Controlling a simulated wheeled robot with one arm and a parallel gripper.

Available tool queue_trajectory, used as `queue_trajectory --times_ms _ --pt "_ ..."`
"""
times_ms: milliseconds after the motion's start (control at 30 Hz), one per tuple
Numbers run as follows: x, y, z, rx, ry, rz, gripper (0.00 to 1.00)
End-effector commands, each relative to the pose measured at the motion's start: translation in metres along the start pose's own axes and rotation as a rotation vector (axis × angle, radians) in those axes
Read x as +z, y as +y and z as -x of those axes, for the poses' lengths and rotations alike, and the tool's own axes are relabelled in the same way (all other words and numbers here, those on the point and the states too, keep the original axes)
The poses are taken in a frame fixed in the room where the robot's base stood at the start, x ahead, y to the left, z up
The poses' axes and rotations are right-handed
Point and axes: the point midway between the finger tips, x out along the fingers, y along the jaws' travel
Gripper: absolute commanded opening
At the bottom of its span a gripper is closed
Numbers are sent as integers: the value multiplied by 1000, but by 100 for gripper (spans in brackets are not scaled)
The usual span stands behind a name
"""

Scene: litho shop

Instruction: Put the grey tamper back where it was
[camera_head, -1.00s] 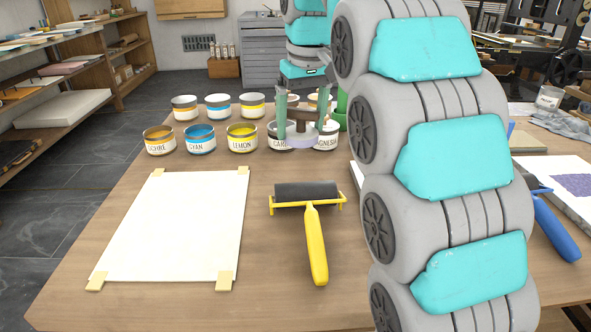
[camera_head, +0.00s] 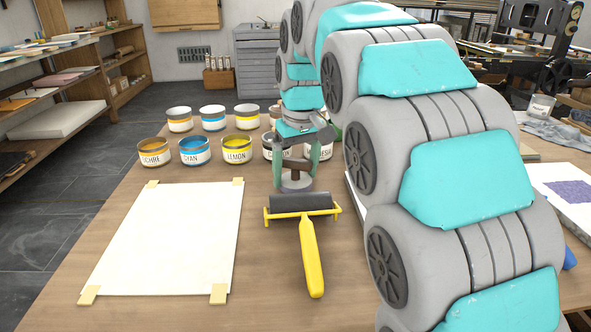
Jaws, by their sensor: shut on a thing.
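The grey tamper (camera_head: 295,183) is in the middle of the head view, a grey round base with a brownish handle. My gripper (camera_head: 296,165) points down, with its green fingers on either side of the handle, shut on it. The tamper is upright just behind the black brayer roller (camera_head: 300,202) and in front of the ink cans. I cannot tell whether its base touches the table.
A yellow-handled brayer lies in front. A taped white sheet (camera_head: 170,240) lies left on the wooden table (camera_head: 262,265). Several ink cans, including a yellow one (camera_head: 237,150), stand behind. My arm hides much of the right side; a print with a purple patch (camera_head: 565,195) shows there.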

Motion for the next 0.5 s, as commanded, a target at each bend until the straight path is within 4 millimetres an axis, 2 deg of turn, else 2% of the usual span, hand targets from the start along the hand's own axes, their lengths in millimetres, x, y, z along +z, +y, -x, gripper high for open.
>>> queue_trajectory --times_ms 233,267,367,500 --pt "0 0 -2 0 1 0 16" --pt "0 0 -2 0 1 0 87" --pt "0 0 -2 0 1 0 99" --pt "0 0 -2 0 1 0 100"
